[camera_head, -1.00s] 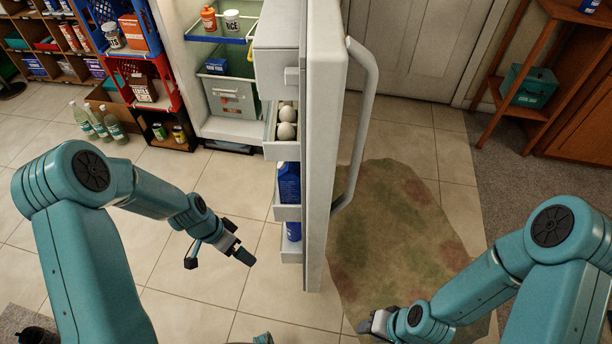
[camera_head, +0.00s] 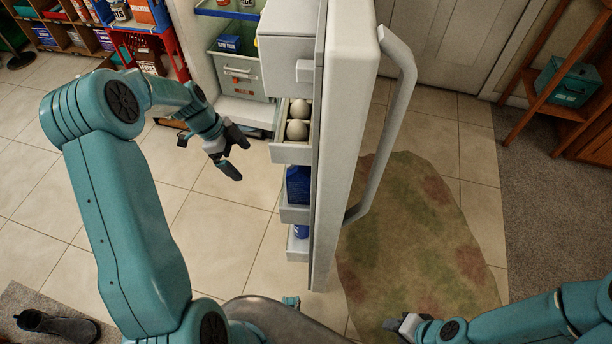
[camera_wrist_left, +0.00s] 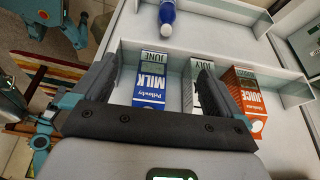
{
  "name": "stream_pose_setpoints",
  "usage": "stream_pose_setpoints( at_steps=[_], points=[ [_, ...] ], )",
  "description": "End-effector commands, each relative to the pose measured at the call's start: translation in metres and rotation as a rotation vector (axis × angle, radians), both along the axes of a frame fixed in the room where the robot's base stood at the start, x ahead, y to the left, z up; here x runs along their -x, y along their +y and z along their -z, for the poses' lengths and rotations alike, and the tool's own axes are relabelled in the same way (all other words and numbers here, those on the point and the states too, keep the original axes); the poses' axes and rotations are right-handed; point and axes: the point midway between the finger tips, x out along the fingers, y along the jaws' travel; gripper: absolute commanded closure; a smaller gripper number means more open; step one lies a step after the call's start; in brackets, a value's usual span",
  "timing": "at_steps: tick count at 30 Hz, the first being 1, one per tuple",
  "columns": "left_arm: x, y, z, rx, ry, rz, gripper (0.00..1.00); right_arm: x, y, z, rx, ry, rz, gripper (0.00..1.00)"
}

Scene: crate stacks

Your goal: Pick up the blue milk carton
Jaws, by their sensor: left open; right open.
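The blue milk carton (camera_wrist_left: 150,88) stands in a fridge-door shelf in the left wrist view, with a white "MILK" label. A blue container, apparently this carton, shows partly hidden in the door shelf (camera_head: 298,186) in the head view. My left gripper (camera_head: 243,162) is open and empty, left of the door shelves. In the left wrist view its fingers (camera_wrist_left: 157,66) appear on either side of the carton, but whether they reach around it I cannot tell. My right gripper (camera_head: 396,326) is open, low over the floor right of the door.
A white carton (camera_wrist_left: 194,98) stands right of the milk, partly behind the right finger. An orange juice carton (camera_wrist_left: 248,98) is further right. A blue bottle (camera_wrist_left: 167,14) lies beyond the shelf wall. Eggs (camera_head: 298,120) sit in a higher door tray. The door handle (camera_head: 397,120) sticks out right.

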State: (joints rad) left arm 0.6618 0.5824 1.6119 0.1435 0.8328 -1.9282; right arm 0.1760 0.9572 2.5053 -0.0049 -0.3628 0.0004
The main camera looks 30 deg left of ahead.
Motion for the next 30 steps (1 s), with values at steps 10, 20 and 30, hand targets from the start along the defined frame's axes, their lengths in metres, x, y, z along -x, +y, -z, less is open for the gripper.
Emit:
stream_pose_setpoints(
  at_steps=[10,20,30],
  points=[
    [-0.025,-0.073,-0.001,0.002,0.002,-0.001,0.00,0.000,0.000,-0.009,0.000,0.000,0.000,0.57],
    [-0.042,-0.103,0.006,0.002,0.003,-0.004,0.00,0.000,0.000,-0.011,0.000,-0.001,0.000,0.57],
    [-0.051,-0.117,0.046,0.001,0.001,-0.004,0.00,0.000,0.000,-0.011,0.000,-0.001,0.000,0.57]
  ],
)
